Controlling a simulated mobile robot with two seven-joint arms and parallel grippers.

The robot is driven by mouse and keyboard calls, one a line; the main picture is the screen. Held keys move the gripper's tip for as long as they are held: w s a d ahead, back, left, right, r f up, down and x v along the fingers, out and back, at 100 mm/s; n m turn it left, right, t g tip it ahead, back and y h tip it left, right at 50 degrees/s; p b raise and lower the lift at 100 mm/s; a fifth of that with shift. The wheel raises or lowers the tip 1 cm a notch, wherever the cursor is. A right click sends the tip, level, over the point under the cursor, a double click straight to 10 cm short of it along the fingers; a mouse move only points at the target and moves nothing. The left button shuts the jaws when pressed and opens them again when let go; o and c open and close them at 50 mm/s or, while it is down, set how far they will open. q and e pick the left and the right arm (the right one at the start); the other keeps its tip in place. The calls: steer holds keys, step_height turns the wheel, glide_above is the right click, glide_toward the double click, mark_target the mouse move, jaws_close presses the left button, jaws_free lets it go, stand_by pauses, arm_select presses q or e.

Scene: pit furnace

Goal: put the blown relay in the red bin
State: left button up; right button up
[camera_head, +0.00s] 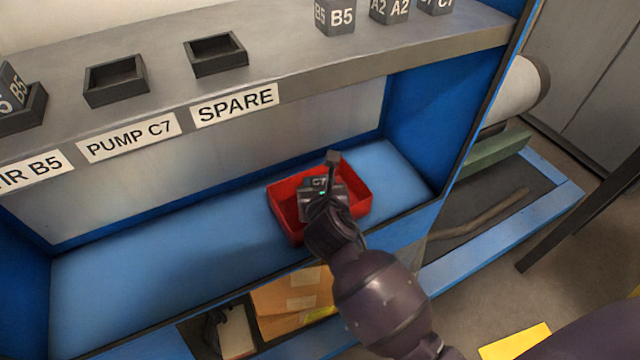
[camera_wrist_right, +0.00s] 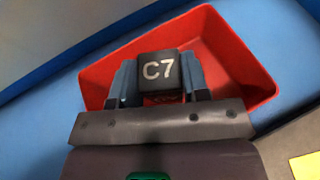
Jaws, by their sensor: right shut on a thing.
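The relay (camera_wrist_right: 160,72) is a dark block marked C7. My right gripper (camera_wrist_right: 158,85) is shut on it, with a finger on each side. In the wrist view the relay shows in front of the red bin (camera_wrist_right: 235,60), within its outline. In the head view the red bin (camera_head: 288,222) stands on the blue lower shelf, and my right gripper (camera_head: 321,190) and the relay (camera_head: 318,182) are over it. I cannot tell how far the relay is above the bin floor. The gripper and arm hide part of the bin. My left gripper is not in view.
The grey upper shelf (camera_head: 380,50) holds two empty dark sockets, labelled PUMP C7 (camera_head: 116,84) and SPARE (camera_head: 215,56). A B5 block (camera_head: 14,88) sits in a socket at left. Several marked blocks, one B5 (camera_head: 335,17), stand at the back. The blue shelf is clear left of the bin.

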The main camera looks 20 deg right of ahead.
steer(key=shift+s+f, duration=0.15)
steer(key=shift+f, duration=0.4)
steer(key=o, duration=0.9)
steer(key=shift+f, duration=0.15)
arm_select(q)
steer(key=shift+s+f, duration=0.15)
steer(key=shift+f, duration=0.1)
arm_select(e)
steer(key=shift+o, duration=0.3)
steer(key=shift+s+f, duration=0.1)
steer(key=shift+r+g+b, duration=0.3)
steer(key=shift+r, duration=0.05)
arm_select(q)
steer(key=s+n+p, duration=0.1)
steer(key=p, duration=0.3)
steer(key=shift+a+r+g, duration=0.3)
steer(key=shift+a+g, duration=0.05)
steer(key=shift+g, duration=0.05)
arm_select(e)
steer(key=v, duration=1.2)
steer(key=shift+r, duration=0.4)
